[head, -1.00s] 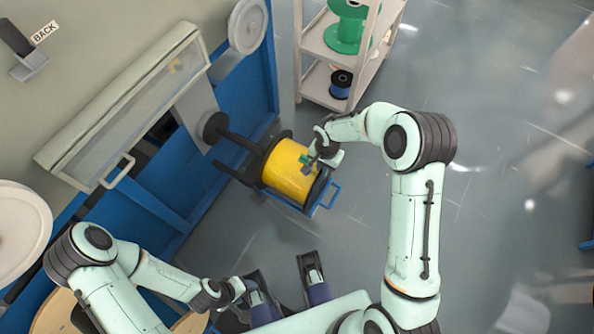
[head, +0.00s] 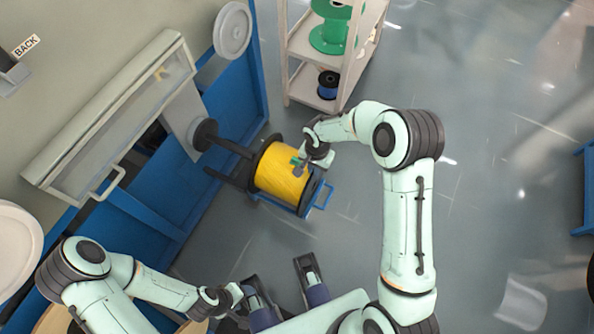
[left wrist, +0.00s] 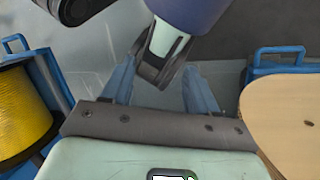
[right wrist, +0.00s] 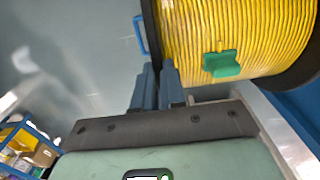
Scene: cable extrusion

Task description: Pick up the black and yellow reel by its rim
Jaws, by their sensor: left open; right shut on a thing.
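The black and yellow reel (head: 278,176) lies on its side in front of the blue machine, yellow cable wound between black flanges. It also fills the upper right of the right wrist view (right wrist: 240,35), where a green tag (right wrist: 221,64) sits on the cable. My right gripper (head: 299,170) is at its near right end. In the right wrist view its fingers (right wrist: 158,82) are close together at the reel's black flange rim, shut on it; the exact contact is partly hidden. My left gripper (left wrist: 160,88) is open and empty, low by my base, away from the reel.
A blue carrier with a handle (head: 322,196) is under the reel. Black arms (head: 229,143) reach from the blue machine (head: 160,190) towards it. A shelf (head: 300,85) with green and blue reels stands behind. The floor to the right (head: 490,190) is mostly clear.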

